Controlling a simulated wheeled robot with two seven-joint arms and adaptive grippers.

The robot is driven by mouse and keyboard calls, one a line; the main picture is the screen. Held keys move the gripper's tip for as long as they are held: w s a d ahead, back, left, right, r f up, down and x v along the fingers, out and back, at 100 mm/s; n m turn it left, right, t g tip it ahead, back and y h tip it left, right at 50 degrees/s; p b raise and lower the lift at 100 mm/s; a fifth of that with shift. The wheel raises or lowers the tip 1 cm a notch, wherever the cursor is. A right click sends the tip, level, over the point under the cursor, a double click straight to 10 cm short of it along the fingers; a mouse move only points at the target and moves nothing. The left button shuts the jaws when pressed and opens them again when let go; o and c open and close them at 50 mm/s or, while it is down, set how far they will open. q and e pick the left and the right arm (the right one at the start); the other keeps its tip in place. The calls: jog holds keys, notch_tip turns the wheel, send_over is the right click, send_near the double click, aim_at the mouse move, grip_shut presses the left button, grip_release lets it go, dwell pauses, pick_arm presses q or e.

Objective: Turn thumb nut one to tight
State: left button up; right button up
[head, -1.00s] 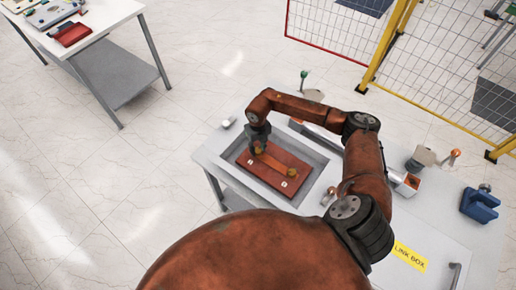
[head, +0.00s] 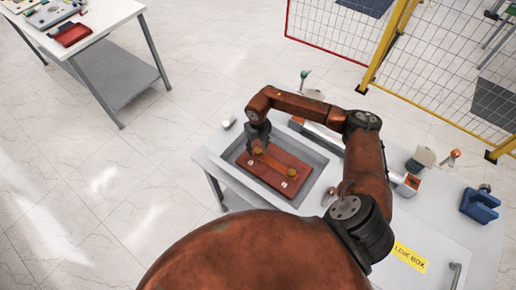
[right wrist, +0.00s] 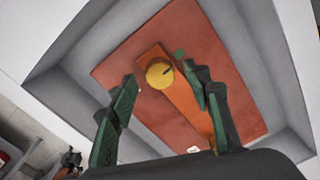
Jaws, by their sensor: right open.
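Two yellow thumb nuts sit on an orange link bar (head: 274,163) on a red-brown board (head: 279,187). The upper-left nut (head: 257,153) is by a small white label (head: 249,162); the lower-right nut (head: 291,172) is by another label (head: 284,184). I cannot read the labels surely. My right gripper (head: 258,141) is open just above the upper-left nut. In the right wrist view one round nut (right wrist: 159,74) with a dark mark shows between the open fingers (right wrist: 160,84), touching neither as far as I see. My left gripper is not in view.
The board lies in a recessed grey box (head: 226,160) whose walls rise around it. A yellow link box label (head: 410,257), a blue object (head: 480,205) and an orange-topped post (head: 453,155) are to the right. A white table (head: 100,20) stands far left.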

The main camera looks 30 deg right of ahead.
aim_at(258, 150)
notch_tip(258, 150, up, 11)
dwell(0.3)
jog(key=shift+f, duration=0.1)
